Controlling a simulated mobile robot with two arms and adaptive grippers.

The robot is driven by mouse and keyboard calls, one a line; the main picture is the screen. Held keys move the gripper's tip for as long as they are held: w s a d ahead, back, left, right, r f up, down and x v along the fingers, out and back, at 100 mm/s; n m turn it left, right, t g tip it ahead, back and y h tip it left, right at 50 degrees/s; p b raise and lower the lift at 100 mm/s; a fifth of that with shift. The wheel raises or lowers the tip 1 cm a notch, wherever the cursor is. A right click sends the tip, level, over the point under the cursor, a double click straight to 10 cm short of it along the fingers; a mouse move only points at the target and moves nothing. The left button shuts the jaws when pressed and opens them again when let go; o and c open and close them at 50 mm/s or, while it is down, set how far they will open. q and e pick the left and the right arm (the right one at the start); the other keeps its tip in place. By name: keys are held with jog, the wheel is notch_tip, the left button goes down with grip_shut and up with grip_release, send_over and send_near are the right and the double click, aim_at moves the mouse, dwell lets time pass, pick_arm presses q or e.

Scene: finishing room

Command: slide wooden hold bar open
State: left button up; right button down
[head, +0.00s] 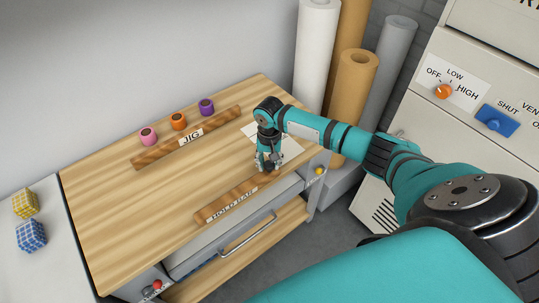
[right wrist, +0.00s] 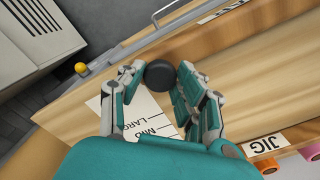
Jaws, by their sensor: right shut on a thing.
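The wooden hold bar (head: 237,198) lies along the front edge of the wooden bench top (head: 110,220), with a white HOLD BAR label on its front. My right gripper (head: 268,163) is over the bar's right end. In the right wrist view my right gripper (right wrist: 159,85) is shut on a round black knob (right wrist: 159,73), with a finger on each side of it. The knob's lower part and the spot where it meets the bar are hidden. My left gripper is not in view.
A wooden JIG strip (head: 160,152) lies farther back, with pink, orange and purple spools behind it. A white printed card (right wrist: 150,112) lies by the gripper. Paper rolls (head: 316,50) stand behind the bench; a cabinet (head: 440,125) is at right. The bench's left part is clear.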

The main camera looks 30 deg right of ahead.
jog(key=c, duration=1.2)
grip_release()
jog(key=shift+s+f, duration=0.1)
jog(key=shift+s, duration=0.1)
jog(key=shift+o, duration=1.2)
jog(key=shift+d, duration=0.1)
jog(key=shift+o, duration=0.3)
jog(key=shift+s, duration=0.1)
jog(key=shift+r, duration=0.65)
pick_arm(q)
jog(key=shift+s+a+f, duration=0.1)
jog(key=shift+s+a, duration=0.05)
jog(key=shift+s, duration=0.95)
pick_arm(e)
notch_tip(320, 180, up, 11)
jog(key=shift+f, duration=0.1)
